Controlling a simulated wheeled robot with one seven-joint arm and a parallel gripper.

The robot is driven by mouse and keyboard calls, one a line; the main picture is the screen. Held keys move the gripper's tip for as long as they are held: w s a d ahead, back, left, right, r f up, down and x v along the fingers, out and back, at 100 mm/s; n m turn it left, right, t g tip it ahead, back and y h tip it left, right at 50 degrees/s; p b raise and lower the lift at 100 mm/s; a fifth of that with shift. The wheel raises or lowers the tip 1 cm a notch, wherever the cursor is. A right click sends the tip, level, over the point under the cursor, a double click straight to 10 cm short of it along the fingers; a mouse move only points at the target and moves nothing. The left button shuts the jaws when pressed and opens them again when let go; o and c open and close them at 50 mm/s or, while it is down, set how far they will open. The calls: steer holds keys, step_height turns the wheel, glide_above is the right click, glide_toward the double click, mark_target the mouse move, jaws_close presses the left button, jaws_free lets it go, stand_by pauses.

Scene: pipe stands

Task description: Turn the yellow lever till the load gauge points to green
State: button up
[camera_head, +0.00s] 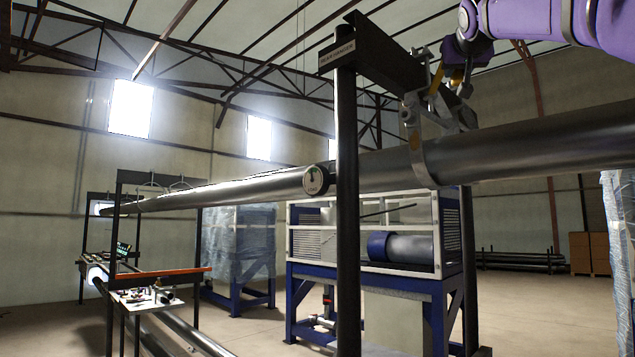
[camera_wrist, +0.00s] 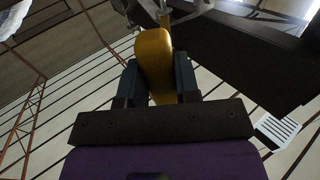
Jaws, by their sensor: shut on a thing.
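The yellow lever (camera_head: 436,80) is at the clamp hanger (camera_head: 422,125) under the dark overhead beam. My gripper (camera_head: 456,72) is beside it at the upper right of the head view. In the wrist view the lever (camera_wrist: 153,52) lies between the two dark fingers of my gripper (camera_wrist: 157,75), which are shut on it.
The long grey pipe (camera_head: 520,148) crosses the view, held by the stand with the dark post (camera_head: 347,240) and beam (camera_head: 385,58). A blue-framed machine (camera_head: 365,278) stands behind. A small workbench (camera_head: 150,300) is at the left. Open floor (camera_head: 545,310) lies to the right.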

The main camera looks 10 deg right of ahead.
steer(key=shift+w+f, duration=0.15)
steer(key=o, duration=0.8)
steer(key=shift+c, duration=0.2)
steer(key=shift+a, duration=0.1)
steer(key=v, duration=0.7)
